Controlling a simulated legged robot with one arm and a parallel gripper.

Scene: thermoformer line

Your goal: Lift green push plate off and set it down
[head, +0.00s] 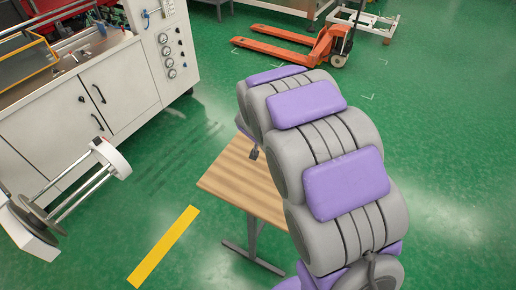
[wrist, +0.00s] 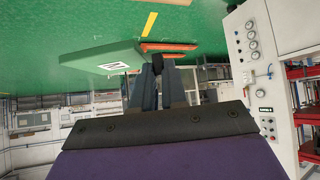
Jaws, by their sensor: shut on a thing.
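The green push plate (wrist: 110,58), a flat slab with a white label marked in black, shows in the wrist view just beyond my gripper (wrist: 158,66). My gripper's dark fingers are closed at the plate's right end, and the plate sticks out to the left. The wrist view is upside down, with the green floor at the top. In the head view my grey and purple arm hides most of the gripper, and I cannot see the plate there.
A wooden table (head: 228,180) stands partly behind my arm in the head view. A white machine cabinet (head: 120,75) is at the left, with a white-framed roller piece (head: 108,155) nearby. A yellow floor stripe (head: 163,246) and an orange pallet jack (head: 290,45) lie around open green floor.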

